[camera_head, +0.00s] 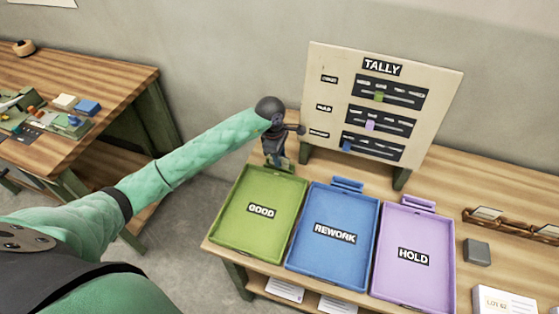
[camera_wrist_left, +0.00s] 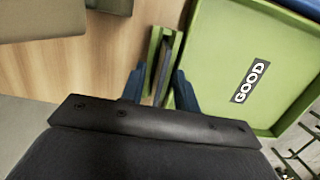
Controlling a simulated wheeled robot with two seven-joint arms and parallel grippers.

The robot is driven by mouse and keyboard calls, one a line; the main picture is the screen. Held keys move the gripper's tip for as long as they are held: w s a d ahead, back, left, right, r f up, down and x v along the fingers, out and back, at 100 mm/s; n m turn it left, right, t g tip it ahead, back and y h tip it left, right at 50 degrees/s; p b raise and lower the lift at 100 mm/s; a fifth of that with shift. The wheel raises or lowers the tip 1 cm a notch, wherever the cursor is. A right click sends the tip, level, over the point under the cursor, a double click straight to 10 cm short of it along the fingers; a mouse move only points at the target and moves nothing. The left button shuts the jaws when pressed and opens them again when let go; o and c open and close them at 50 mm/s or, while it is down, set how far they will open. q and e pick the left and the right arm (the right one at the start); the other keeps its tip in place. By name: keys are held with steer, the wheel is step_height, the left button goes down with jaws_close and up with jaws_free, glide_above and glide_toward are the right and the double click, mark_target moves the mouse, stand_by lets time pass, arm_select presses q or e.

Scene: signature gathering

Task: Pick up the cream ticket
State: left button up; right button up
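I cannot single out a cream ticket for certain. Pale cards (camera_head: 488,212) stand in a wooden rack at the right of the head view, too small to tell their colour. My left gripper (camera_head: 279,160) points down at the back edge of the green GOOD tray (camera_head: 235,238), beside the tally board. My right gripper is not in view.
The tally board (camera_head: 320,100) stands behind the trays. The blue REWORK tray (camera_head: 310,262) and purple HOLD tray (camera_head: 440,245) lie to the right. A grey block (camera_head: 477,251) and a white box (camera_head: 503,301) are further right. Another table (camera_head: 100,85) stands left.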

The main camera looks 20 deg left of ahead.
arm_select(q)
steer(key=c, duration=0.7)
jaws_close()
steer(key=shift+r, duration=0.15)
